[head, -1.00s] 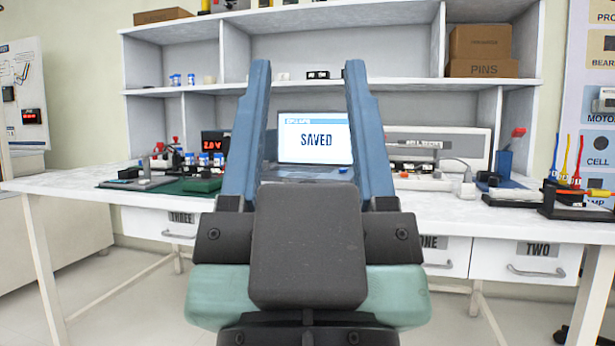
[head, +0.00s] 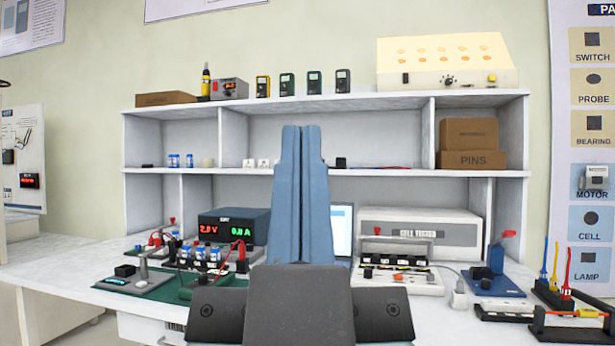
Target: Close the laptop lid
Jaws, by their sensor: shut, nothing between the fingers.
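The laptop (head: 342,230) stands open on the bench behind my gripper in the head view. Only a strip of its lit screen shows, at the right side of my fingers; the rest of the screen and the keyboard are hidden. My gripper (head: 301,130) points upward in the middle of the view, in front of the laptop. Its two blue fingers are together, with nothing between them. I cannot tell how far the fingers are from the lid.
Left of the laptop stand a power supply (head: 234,228) and a green mat (head: 150,284) with small parts. To the right are a cell tester (head: 420,226), a battery holder strip (head: 400,278) and a blue stand (head: 492,280). Shelves (head: 330,173) rise behind the bench (head: 70,262).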

